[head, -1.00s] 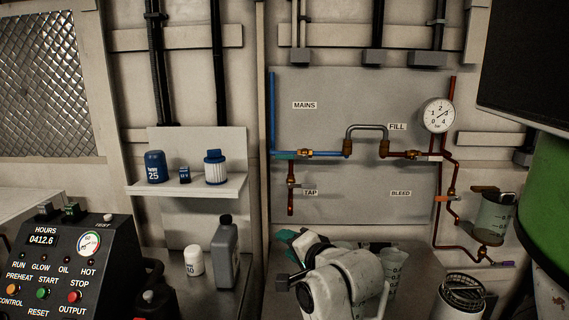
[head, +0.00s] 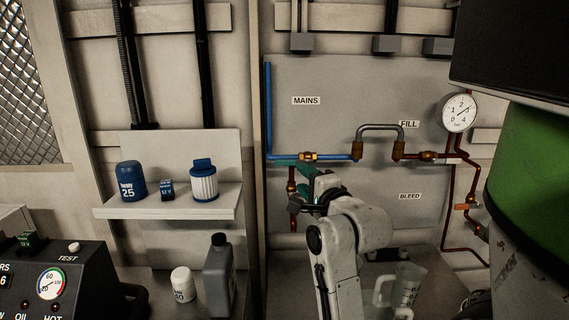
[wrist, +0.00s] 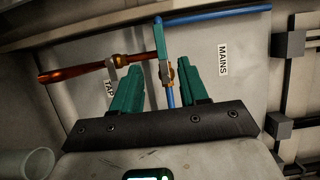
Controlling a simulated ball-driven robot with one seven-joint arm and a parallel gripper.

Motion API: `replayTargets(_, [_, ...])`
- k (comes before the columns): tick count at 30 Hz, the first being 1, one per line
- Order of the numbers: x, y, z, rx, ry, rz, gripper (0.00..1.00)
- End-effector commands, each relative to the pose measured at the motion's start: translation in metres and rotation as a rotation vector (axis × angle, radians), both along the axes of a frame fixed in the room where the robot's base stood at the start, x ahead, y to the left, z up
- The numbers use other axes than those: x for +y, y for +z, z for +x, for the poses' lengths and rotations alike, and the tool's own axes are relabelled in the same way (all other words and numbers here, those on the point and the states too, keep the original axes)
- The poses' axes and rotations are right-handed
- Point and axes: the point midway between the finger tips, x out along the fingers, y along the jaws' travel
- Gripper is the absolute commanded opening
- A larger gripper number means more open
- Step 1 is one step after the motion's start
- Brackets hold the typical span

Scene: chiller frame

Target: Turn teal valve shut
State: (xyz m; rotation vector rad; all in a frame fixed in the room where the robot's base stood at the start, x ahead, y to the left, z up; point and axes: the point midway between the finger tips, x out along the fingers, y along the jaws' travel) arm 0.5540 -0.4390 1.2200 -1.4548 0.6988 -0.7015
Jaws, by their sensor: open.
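The teal valve's lever (wrist: 159,38) lies along the blue mains pipe, beside its brass body (wrist: 168,72) in the wrist view. In the head view, the brass body (head: 309,157) sits on the horizontal blue pipe below the MAINS label, with the teal lever (head: 282,162) reaching left. My gripper (wrist: 158,66) is open, with one teal finger to either side of the valve and pipe in the wrist view. Its jaws look empty. In the head view, my gripper (head: 304,178) is just below the valve, partly hidden by my wrist. Contact with the lever cannot be told.
The tap branch (head: 291,185) drops close to my gripper's left. A looped hose (head: 380,127) joins the mains side to the copper fill valve (head: 428,156). A gauge (head: 460,113) is at right. A jug (head: 406,285) stands on the bench beside my arm.

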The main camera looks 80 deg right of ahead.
Motion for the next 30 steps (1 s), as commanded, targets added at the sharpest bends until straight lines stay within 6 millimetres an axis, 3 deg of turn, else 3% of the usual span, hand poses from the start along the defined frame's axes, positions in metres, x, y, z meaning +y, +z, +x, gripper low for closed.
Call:
replayTargets(15, [-0.066, 0.001, 0.053, 0.003, 0.0, 0.002, 0.44])
replayTargets(30, [-0.077, 0.0, 0.062, 0.002, 0.001, 0.001, 0.43])
